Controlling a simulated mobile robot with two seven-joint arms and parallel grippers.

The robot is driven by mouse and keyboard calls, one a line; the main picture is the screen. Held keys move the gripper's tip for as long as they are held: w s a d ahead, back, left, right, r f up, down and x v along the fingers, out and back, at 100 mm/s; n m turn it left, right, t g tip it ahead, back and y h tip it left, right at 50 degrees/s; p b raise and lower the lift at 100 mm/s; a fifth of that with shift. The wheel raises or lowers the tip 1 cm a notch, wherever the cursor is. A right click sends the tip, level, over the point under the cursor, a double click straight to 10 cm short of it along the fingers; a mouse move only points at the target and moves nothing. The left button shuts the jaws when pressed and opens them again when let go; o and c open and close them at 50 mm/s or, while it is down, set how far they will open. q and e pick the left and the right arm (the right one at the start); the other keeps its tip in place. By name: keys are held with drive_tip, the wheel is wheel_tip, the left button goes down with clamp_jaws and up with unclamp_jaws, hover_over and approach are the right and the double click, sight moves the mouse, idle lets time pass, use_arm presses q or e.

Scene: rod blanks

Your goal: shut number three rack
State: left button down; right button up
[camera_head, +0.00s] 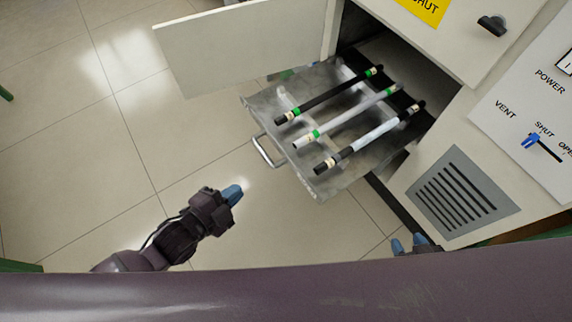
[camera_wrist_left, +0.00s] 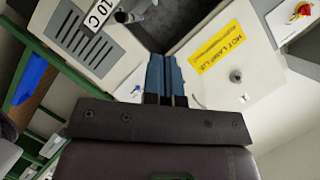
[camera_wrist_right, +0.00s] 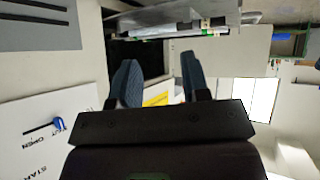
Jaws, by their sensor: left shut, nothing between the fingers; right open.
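A grey metal rack (camera_head: 335,188) stands pulled out of an open cabinet bay, with a bar handle (camera_head: 264,152) on its front. Three rods lie across it: a black one (camera_head: 330,95), a white one with green bands (camera_head: 348,117) and a black-and-white one (camera_head: 370,138). I cannot read a number on the rack. My left gripper (camera_head: 234,193) is shut and empty, left of and apart from the handle; its closed blue fingers show in the left wrist view (camera_wrist_left: 166,75). My right gripper (camera_head: 410,244) is open below the cabinet's vent grille, and empty in the right wrist view (camera_wrist_right: 157,82).
A pale door (camera_head: 240,45) stands open left of the rack. A vent grille (camera_head: 457,190) and a control panel (camera_head: 530,110) with a blue lever (camera_head: 530,140) are on the right. A yellow sign (camera_head: 425,8) marks the upper front. The tiled floor (camera_head: 80,130) at left is clear.

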use_arm(q)
wheel_tip(320, 180, down, 6)
drive_tip(key=w+d+f+m+g+h+b, duration=0.1)
drive_tip(key=w+d+m+g+h+b, duration=0.15)
drive_tip(key=m, duration=0.55)
drive_tip(key=m+g+b, duration=0.1)
drive_tip(key=m+b, duration=0.1)
drive_tip(key=b, duration=0.2)
approach(295, 167)
wheel_tip(295, 167, down, 2)
drive_tip(key=x, duration=0.3)
drive_tip(key=r+b+x, duration=0.1)
drive_tip(key=x, duration=0.1)
drive_tip(key=shift+w+d+f, duration=0.1)
drive_tip(key=shift+w+d, duration=0.1)
drive_tip(key=shift+d, duration=0.2)
drive_tip(key=shift+w+d, duration=0.35)
drive_tip(key=shift+d, duration=0.1)
use_arm(e)
drive_tip(key=shift+n+y, duration=0.3)
drive_tip(key=shift+n, duration=0.6)
drive_tip(key=shift+w+a+f, duration=0.2)
drive_tip(key=shift+f, duration=0.45)
drive_tip(key=shift+w+a+f, duration=0.15)
drive_tip(key=shift+a+f, duration=0.1)
drive_tip(key=shift+f, duration=0.4)
drive_tip(key=shift+w+a+f, duration=0.2)
drive_tip(key=shift+f, duration=0.45)
use_arm(q)
drive_tip(key=shift+r, duration=0.2)
